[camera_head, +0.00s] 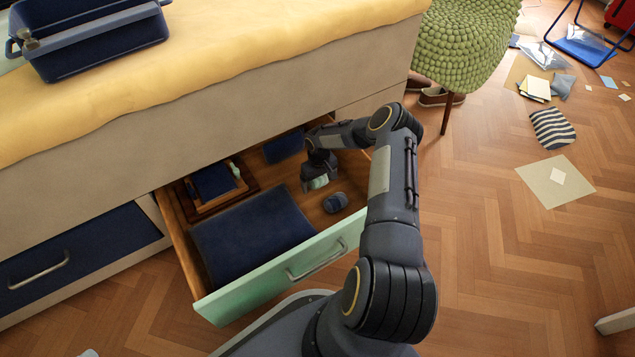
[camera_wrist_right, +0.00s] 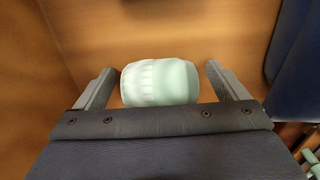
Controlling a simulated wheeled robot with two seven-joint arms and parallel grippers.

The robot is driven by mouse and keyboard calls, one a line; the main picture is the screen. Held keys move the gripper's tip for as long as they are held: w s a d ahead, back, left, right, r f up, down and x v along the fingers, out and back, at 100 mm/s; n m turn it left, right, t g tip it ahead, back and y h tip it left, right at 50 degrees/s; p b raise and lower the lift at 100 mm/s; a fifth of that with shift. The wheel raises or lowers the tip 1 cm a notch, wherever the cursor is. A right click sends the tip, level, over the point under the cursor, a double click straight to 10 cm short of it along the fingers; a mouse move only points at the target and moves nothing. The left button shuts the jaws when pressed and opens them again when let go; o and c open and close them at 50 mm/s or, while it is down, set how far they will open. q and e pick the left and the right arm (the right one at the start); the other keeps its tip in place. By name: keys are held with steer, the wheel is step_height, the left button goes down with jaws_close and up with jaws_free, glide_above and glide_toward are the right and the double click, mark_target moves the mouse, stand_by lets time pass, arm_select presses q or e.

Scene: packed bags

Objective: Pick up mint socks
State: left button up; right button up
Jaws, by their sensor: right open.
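The mint socks (camera_wrist_right: 160,82) are a pale mint, rolled bundle with a ribbed white part at the left, lying on the wooden drawer floor. In the right wrist view they sit between the two spread fingers of my right gripper (camera_wrist_right: 157,88), with a small gap on each side. In the head view the socks (camera_head: 318,182) show just below my right gripper (camera_head: 314,186), which reaches down into the open drawer (camera_head: 283,258). My right gripper is open. My left gripper is not in view.
In the drawer are a dark blue rolled bundle (camera_head: 335,202), a large navy folded cloth (camera_head: 252,236), a wooden tray (camera_head: 236,193) with a navy item, and another navy item (camera_head: 284,147). The bed (camera_head: 210,60) edge overhangs the drawer's back. Drawer walls stand close around my gripper.

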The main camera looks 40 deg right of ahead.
steer(key=c, duration=1.1)
steer(key=shift+r, duration=0.15)
